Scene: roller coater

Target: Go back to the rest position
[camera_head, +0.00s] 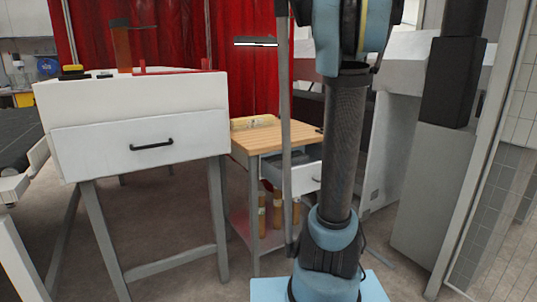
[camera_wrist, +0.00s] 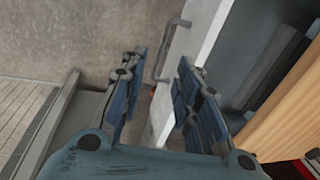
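My gripper (camera_wrist: 160,80) shows in the wrist view with its two blue-grey fingers apart and nothing held between them. A white drawer front (camera_wrist: 196,42) with a grey bar handle (camera_wrist: 165,52) lies beyond the fingertips; the handle appears apart from them. In the head view, my blue and black arm stands upright right of centre, and my gripper cannot be made out there. The small cart's drawer (camera_head: 308,178) is pulled open, just left of my arm.
The cart's wooden top (camera_head: 270,137) is left of my arm, with bottles (camera_head: 277,210) on its lower shelf. A white table (camera_head: 130,105) with a shut drawer stands at left. Grey machinery (camera_head: 420,185) and a frame post (camera_head: 480,150) are at right. Some floor (camera_head: 170,240) is clear.

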